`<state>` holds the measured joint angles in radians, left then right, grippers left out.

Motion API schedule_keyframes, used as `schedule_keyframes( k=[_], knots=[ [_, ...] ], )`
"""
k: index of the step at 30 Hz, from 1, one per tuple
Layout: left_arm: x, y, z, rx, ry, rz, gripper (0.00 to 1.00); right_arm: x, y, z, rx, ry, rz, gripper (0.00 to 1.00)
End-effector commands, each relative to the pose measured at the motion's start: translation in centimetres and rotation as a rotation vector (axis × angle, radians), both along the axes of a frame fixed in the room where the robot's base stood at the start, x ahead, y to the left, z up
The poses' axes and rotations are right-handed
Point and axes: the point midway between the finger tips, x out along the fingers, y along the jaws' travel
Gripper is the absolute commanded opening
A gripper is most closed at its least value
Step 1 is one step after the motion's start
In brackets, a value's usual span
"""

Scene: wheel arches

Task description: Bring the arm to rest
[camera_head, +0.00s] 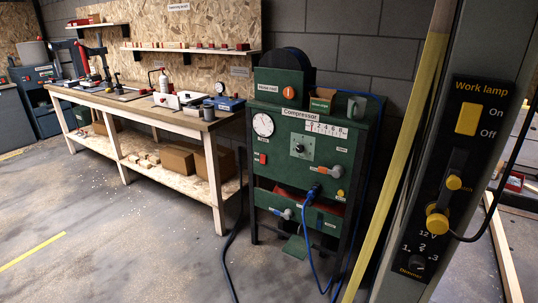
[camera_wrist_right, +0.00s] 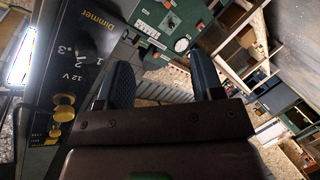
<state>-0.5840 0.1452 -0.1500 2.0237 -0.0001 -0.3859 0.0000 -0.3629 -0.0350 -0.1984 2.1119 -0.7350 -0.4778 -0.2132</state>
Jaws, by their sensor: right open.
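My right gripper (camera_wrist_right: 163,80) shows in the right wrist view with its two dark fingers apart and nothing between them. It is beside the black work lamp panel (camera_head: 482,100), which also shows at the left of the wrist view (camera_wrist_right: 85,40). I see no contact between the fingers and the panel. Neither gripper shows in the head view.
A green compressor cabinet (camera_head: 291,160) stands in the middle, with a blue cable (camera_head: 308,212) hanging from it. A workbench (camera_head: 150,108) runs along the left wall. A grey post (camera_head: 405,240) holds the panel. A bright light strip (camera_wrist_right: 22,55) shows at the wrist view's left. Floor at the left is open.

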Motion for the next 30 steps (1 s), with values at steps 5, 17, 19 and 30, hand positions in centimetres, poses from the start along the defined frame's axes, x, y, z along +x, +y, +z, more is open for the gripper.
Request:
schedule_keyframes(
  k=[5, 17, 19, 30],
  knots=[
    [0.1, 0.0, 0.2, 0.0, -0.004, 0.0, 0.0, -2.1, 0.0, -3.8, 0.35, 0.037, 0.0, 0.61],
    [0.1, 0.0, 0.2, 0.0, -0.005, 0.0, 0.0, -9.9, -2.9, -10.9, 0.765, 0.192, -0.1, 0.61],
    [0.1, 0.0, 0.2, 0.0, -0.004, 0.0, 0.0, -10.8, -3.4, -11.4, 0.751, 0.21, -0.107, 0.61],
    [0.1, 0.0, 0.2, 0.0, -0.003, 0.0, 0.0, -11.6, -3.7, -11.7, 0.744, 0.223, -0.114, 0.61]
  ],
)
